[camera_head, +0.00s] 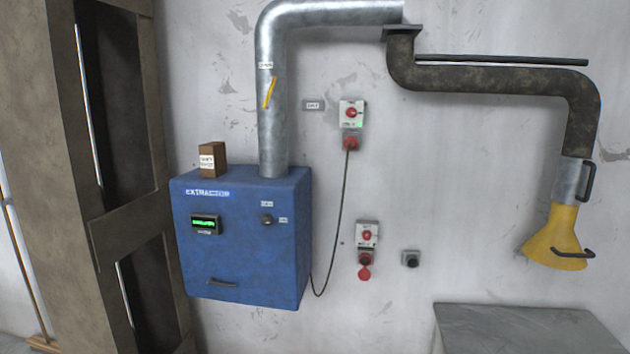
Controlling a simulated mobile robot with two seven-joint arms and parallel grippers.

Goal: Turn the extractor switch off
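The blue extractor box (240,263) is fixed to the wall left of centre. A small dark round knob (266,220) sits on its front, with tiny labels above and beside it. A display (206,224) on the front is lit green. A wall switch box with a red knob (351,113) is to the right, with a green lit spot at its lower right. A red plug (351,141) is in its underside, and a cable runs from it to the extractor. I cannot tell from the small labels which control is the extractor switch. Neither gripper is in view.
A second switch box (367,235) with a hanging red cap and a dark socket (410,259) are lower on the wall. A grey tabletop (525,330) is at lower right. A yellow hood (556,235) hangs at right. A brown column (60,180) stands at left.

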